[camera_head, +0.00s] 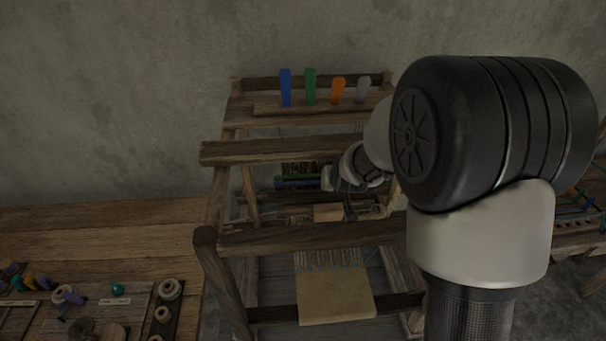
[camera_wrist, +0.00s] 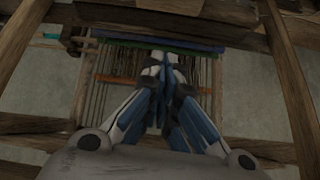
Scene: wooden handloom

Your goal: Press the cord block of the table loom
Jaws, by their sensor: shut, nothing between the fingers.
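The wooden table loom (camera_head: 225,244) stands in the middle of the head view. A small light-brown wooden block (camera_head: 327,212) sits inside its frame; I cannot tell for sure whether it is the cord block. A blue bar (camera_wrist: 190,46) and a green bar (camera_wrist: 120,41) lie across the threads beyond the tips.
Blue (camera_head: 286,88), green (camera_head: 310,87), orange (camera_head: 338,91) and grey (camera_head: 363,90) handles stand on the loom's top shelf. Frame beams (camera_head: 270,151) surround my arm closely. A cloth panel (camera_head: 335,296) hangs in front. A wooden table (camera_head: 110,232) with spools stands left.

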